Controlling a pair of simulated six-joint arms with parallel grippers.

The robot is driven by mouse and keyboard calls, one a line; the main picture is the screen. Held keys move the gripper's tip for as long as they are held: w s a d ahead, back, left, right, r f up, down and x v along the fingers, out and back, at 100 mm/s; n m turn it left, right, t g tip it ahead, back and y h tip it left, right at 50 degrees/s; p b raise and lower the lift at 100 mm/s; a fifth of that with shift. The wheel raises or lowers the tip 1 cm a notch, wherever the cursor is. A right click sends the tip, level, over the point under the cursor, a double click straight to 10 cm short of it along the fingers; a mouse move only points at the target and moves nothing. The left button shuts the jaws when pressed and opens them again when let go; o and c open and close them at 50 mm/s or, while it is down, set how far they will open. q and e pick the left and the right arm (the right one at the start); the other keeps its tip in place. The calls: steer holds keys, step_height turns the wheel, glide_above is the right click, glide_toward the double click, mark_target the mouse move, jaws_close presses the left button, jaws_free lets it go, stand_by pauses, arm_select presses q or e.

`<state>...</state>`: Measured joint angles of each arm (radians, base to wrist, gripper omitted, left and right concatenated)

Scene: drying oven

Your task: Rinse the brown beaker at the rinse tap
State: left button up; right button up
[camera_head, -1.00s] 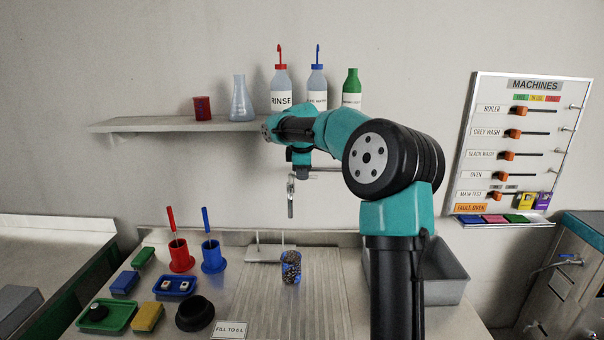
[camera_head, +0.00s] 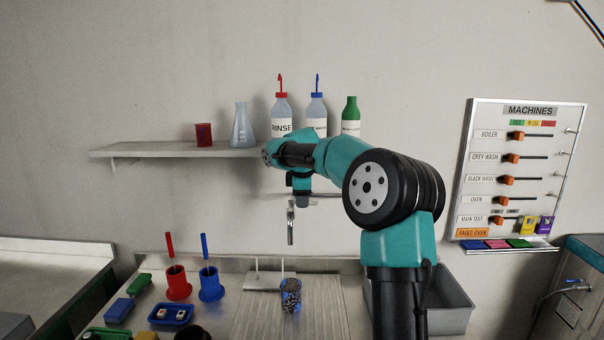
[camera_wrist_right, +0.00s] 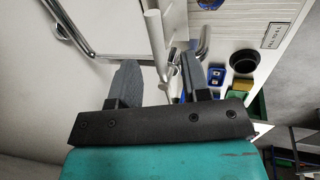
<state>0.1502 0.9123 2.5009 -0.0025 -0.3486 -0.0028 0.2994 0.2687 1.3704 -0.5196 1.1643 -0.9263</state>
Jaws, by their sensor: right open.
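The beaker (camera_head: 291,296), with brown speckled contents and some blue on it, stands on the ribbed drainboard in the head view. Its edge seems to show at the top of the right wrist view (camera_wrist_right: 210,4). My right gripper (camera_head: 302,196) is high above and behind the beaker, apart from it, below the shelf. Its two dark fingers (camera_wrist_right: 157,76) are spread and hold nothing. A pale metal tube (camera_wrist_right: 154,35) shows beyond them, probably part of the tap. A slim silver piece (camera_head: 291,225) hangs by the gripper; I cannot tell whether it is the tap's spout. My left gripper is out of view.
The ribbed drainboard (camera_head: 255,318) is clear around the beaker. Red (camera_head: 178,285) and blue (camera_head: 210,287) holders stand left. A grey basin (camera_head: 452,310) lies right, behind my arm. The shelf (camera_head: 150,150) carries a red cup, a flask and bottles. A machine board (camera_head: 520,170) hangs right.

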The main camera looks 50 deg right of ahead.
steer(key=v, duration=1.6)
steer(key=shift+r, duration=0.35)
steer(key=shift+a, duration=0.1)
